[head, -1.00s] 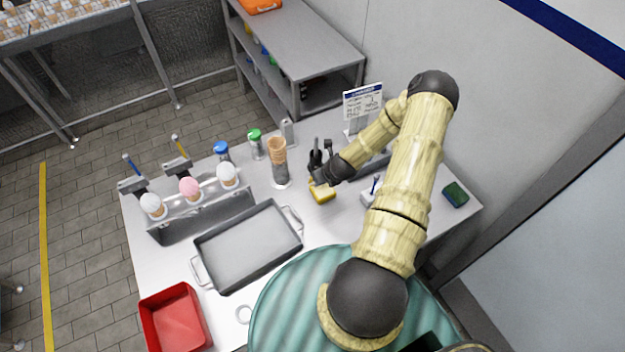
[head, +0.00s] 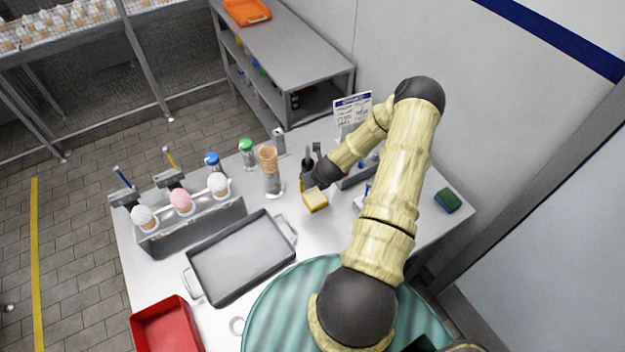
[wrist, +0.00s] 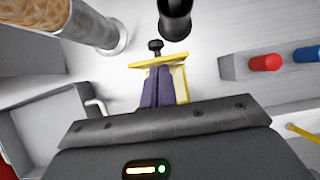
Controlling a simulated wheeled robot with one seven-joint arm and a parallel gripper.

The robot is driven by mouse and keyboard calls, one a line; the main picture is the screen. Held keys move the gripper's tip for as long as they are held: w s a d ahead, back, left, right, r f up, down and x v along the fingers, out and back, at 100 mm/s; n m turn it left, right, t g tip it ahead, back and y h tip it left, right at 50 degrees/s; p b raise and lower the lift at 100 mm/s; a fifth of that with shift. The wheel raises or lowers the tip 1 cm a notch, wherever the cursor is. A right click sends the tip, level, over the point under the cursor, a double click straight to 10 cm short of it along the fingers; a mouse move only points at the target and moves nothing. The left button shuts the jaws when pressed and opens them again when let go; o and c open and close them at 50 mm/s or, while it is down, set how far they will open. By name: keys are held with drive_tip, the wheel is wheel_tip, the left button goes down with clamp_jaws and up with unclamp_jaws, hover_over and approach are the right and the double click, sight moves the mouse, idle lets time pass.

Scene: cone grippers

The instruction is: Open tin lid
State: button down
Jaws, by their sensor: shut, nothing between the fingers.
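The tin (head: 316,202) is a small yellow box on the grey table, just in front of the dark end of my arm in the head view. In the wrist view the yellow lid (wrist: 188,59) shows as a wide strip with a dark knob (wrist: 155,45) at its far side. It looks tilted up from the tin, whose yellow edge (wrist: 182,88) shows to the right of the fingers. My gripper (wrist: 164,70) is shut and empty, its purple fingers close against the lid's near side. I cannot tell whether they touch. The fingers hide part of the tin.
A clear holder with stacked cones (head: 269,166) and a black cup (head: 307,165) stand close by. A grey tray (head: 240,257), a cone rack (head: 195,228), a red bin (head: 166,326) and a sponge (head: 447,200) are farther out. Free table lies in front of the tin.

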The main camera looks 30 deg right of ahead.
drive_tip(key=shift+r, duration=0.1)
drive_tip(key=shift+r+p, duration=0.55)
drive_tip(key=shift+r, duration=0.2)
wheel_tip(320, 180, up, 10)
drive_tip(key=s+p, duration=0.2)
drive_tip(key=p, duration=0.4)
drive_tip(key=shift+s+f, duration=0.15)
drive_tip(key=shift+s, duration=0.05)
drive_tip(key=shift+a, duration=0.1)
